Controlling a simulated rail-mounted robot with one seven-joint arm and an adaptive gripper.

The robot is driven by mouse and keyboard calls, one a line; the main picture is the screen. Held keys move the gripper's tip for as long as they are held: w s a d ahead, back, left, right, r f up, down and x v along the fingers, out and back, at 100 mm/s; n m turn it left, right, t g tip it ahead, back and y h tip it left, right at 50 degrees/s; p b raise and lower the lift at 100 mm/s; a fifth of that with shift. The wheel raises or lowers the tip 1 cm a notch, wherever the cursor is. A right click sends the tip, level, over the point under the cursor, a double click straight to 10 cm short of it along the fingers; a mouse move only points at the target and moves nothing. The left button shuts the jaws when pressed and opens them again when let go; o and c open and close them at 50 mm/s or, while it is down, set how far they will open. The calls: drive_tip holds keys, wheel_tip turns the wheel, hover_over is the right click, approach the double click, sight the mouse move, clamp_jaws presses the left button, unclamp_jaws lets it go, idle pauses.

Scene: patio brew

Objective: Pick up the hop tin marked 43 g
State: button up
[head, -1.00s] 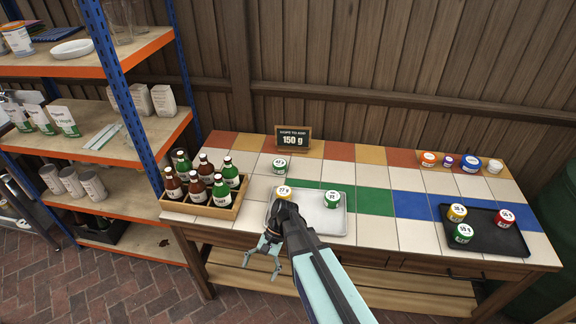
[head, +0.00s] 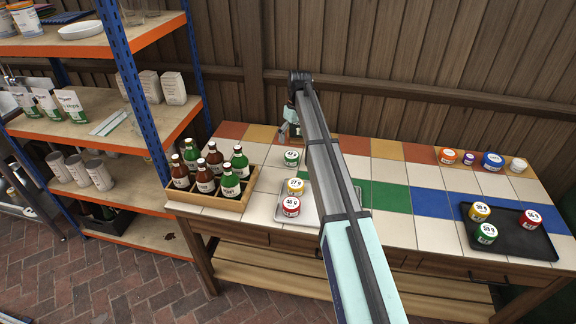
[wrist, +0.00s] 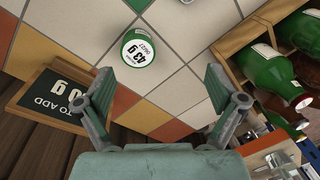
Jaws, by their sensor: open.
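The hop tin marked 43 g (head: 291,158) is green with a white lid and stands on the pale tiles behind the grey tray. In the wrist view the tin (wrist: 138,47) shows its "43 g" label upside down, ahead of the fingertips and between their lines, nearer the left finger. My gripper (wrist: 160,84) is open and empty, with its fingers apart and not touching the tin. In the head view my gripper (head: 291,132) is over the back tiles, behind the tin, and partly hidden by my arm.
A wooden bottle crate (head: 237,204) stands left of the tin. The dark sign (wrist: 58,97) is close to the left finger. The grey tray (head: 312,217) holds a yellow tin (head: 295,186) and a red tin (head: 291,206). A black tray (head: 515,239) with tins is at right.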

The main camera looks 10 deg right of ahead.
sight(292, 155)
drive_tip(key=w+r+n+h, duration=0.1)
drive_tip(key=w+r+n, duration=0.1)
drive_tip(key=w+r, duration=0.15)
drive_tip(key=shift+t, duration=0.3)
drive_tip(key=f+p, duration=0.1)
drive_tip(key=f, duration=0.7)
drive_tip(key=f+p, duration=0.1)
drive_tip(key=f, duration=0.3)
drive_tip(key=shift+w+p, duration=0.25)
drive_tip(key=shift+p, duration=0.1)
drive_tip(key=shift+w+d+f+p, duration=0.15)
drive_tip(key=shift+f+p, duration=0.45)
drive_tip(key=shift+f, duration=0.75)
drive_tip(key=shift+s+d+f+p, duration=0.1)
drive_tip(key=shift+f+p, duration=0.45)
drive_tip(key=shift+f, duration=0.75)
drive_tip(key=c, duration=1.2)
